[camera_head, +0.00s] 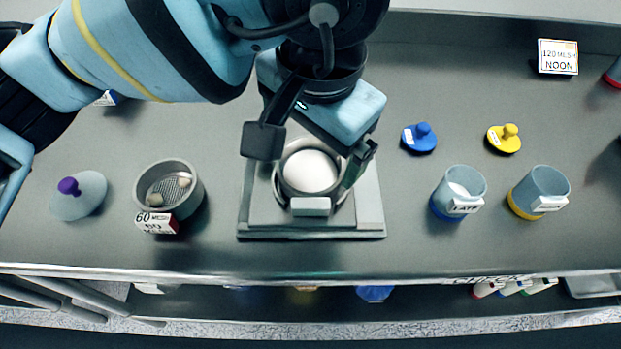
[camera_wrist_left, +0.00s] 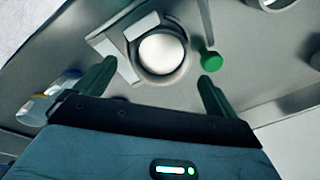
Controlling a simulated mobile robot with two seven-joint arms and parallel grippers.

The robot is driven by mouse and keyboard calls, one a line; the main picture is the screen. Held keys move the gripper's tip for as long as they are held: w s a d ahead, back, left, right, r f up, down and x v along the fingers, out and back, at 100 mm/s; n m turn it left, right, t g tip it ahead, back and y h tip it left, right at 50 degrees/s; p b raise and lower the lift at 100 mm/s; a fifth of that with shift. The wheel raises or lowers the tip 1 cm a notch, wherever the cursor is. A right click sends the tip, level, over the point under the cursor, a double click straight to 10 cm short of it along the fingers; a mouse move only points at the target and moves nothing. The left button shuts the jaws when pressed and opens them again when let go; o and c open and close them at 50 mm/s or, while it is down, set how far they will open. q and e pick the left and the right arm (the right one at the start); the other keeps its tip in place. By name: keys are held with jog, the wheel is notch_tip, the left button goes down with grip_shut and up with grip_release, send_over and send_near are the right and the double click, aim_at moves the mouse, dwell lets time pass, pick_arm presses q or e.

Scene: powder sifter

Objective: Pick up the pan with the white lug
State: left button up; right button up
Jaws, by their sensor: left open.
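The pan (camera_head: 284,178), a round grey dish with white powder (camera_head: 310,171) in it, sits on a square grey stand in the middle of the table. Its pale lug (camera_head: 311,207) points toward the table's near edge. In the left wrist view the pan (camera_wrist_left: 182,72) shows with the lug (camera_wrist_left: 142,26) at its upper left. My left gripper (camera_head: 310,155) is open above the pan, one finger to each side. In the wrist view the left gripper's fingers (camera_wrist_left: 157,82) frame the pan and hold nothing. My right gripper is not in view.
A sieve (camera_head: 187,200) with lumps and a purple-knobbed lid (camera_head: 78,195) are at left. Two cups (camera_head: 459,189) (camera_head: 538,192) and blue (camera_head: 419,138) and yellow (camera_head: 504,138) lids stand at right. A green knob (camera_wrist_left: 210,61) is close beside the pan.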

aim_at(308, 176)
pick_arm(q)
jog(key=shift+w+a+f, duration=0.1)
jog(key=shift+w+f, duration=0.1)
jog(key=shift+f, duration=0.65)
jog(key=shift+w+a+f, duration=0.1)
jog(key=shift+w+f, duration=0.05)
jog(key=shift+f, duration=0.7)
jog(key=shift+w+a+f, duration=0.1)
jog(key=shift+w+f, duration=0.1)
jog(key=shift+f, duration=0.65)
jog(key=shift+c, duration=0.2)
jog(key=c, duration=0.8)
jog(key=shift+d+r, duration=0.1)
jog(key=shift+r, duration=0.05)
